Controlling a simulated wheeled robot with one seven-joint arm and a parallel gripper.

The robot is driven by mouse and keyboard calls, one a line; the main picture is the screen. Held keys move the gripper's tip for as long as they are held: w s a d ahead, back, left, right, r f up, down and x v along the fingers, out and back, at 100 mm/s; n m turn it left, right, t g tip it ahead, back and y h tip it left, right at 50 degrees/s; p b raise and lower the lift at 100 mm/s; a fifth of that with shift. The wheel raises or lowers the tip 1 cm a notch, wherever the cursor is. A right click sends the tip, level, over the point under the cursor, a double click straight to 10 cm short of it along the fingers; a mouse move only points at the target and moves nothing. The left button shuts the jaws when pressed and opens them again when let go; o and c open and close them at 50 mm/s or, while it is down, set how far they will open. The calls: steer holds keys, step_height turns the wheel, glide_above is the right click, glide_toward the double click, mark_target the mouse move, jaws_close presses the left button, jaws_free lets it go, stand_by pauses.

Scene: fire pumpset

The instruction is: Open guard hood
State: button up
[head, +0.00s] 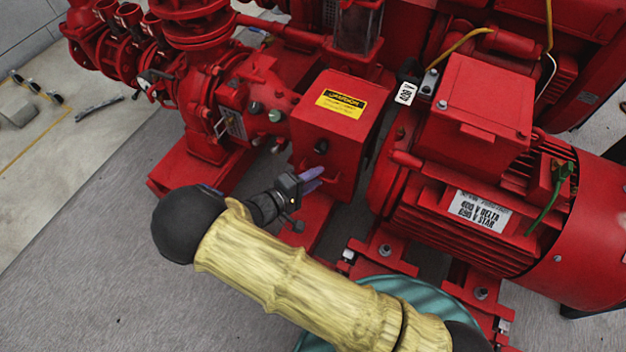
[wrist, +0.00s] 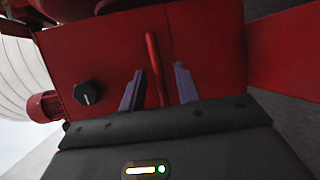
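The guard hood (head: 358,100) is a red box with a yellow and black warning label on top, between pump and motor; it looks closed. A black knob (head: 320,146) sits on its front face and also shows in the wrist view (wrist: 87,93). A red bar handle (wrist: 153,70) stands out from that face. My gripper (head: 313,179) is at the hood's front, low down. In the wrist view its two purple fingers (wrist: 159,86) are apart, one on each side of the handle. Gaps show between handle and fingers, so it is not clamped.
The red motor (head: 460,225) with its junction box (head: 482,105) stands close to the right of the hood. The red pump (head: 205,110) is close on the left. Grey floor (head: 90,250) is clear at the lower left.

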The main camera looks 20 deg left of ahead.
steer(key=shift+c, duration=0.4)
jaws_close()
steer(key=shift+r, duration=0.15)
